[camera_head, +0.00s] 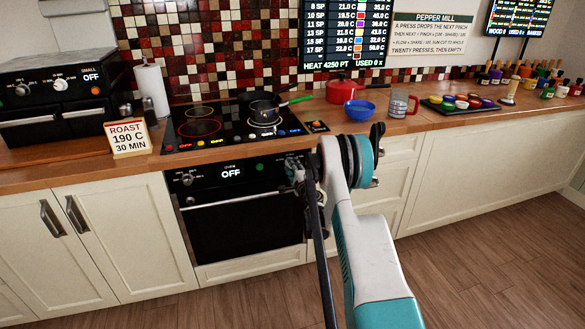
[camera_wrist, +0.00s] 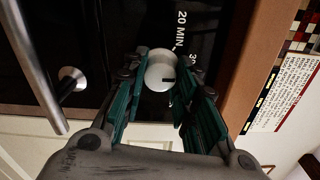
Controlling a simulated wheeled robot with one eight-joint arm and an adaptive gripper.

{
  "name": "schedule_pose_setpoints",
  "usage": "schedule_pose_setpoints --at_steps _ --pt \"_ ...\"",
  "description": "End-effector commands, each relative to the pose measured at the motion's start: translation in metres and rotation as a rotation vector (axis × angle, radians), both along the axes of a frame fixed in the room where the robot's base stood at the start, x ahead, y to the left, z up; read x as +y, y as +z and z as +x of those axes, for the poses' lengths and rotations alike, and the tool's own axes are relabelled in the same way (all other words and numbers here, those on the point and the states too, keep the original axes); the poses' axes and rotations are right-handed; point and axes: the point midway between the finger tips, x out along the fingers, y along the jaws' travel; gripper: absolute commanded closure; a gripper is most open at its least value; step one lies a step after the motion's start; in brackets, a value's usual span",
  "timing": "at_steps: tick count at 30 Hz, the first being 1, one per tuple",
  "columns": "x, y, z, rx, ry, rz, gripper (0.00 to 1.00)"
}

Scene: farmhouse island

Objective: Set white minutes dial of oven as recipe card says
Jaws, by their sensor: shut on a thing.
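The recipe card (camera_head: 128,138) stands on the counter and reads ROAST, 190 C, 30 MIN. The black oven (camera_head: 245,218) is built in below the hob, and its display (camera_head: 231,173) reads OFF. In the wrist view the white dial (camera_wrist: 160,67) sits between my fingertips, with a dark pointer mark toward picture right. A "20 MIN" label (camera_wrist: 181,31) and a partly hidden label starting with 3 are beside it. My gripper (camera_head: 294,168) is at the right end of the oven panel and shut on the dial; it also shows in the wrist view (camera_wrist: 160,80). The dial is hidden in the head view.
The oven's door handle (camera_head: 232,200) runs just below the panel; a metal bar (camera_wrist: 40,70) shows at left in the wrist view. The wooden counter edge (camera_head: 230,153) is just above. Hob, pots and a small oven (camera_head: 62,95) stand on the counter.

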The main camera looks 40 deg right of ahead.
Motion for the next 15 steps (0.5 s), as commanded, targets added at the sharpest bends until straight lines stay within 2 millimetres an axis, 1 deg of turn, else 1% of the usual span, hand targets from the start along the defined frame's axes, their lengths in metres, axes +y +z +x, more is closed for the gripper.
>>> schedule_pose_setpoints --at_steps 1,14,15 --pt "-0.0028 -0.0012 -0.0019 -0.001 -0.006 0.005 0.97" --pt "-0.0030 -0.0016 -0.0023 -0.004 -0.006 0.011 0.97" --pt "-0.0031 -0.0017 -0.0024 -0.004 -0.006 0.011 0.67"
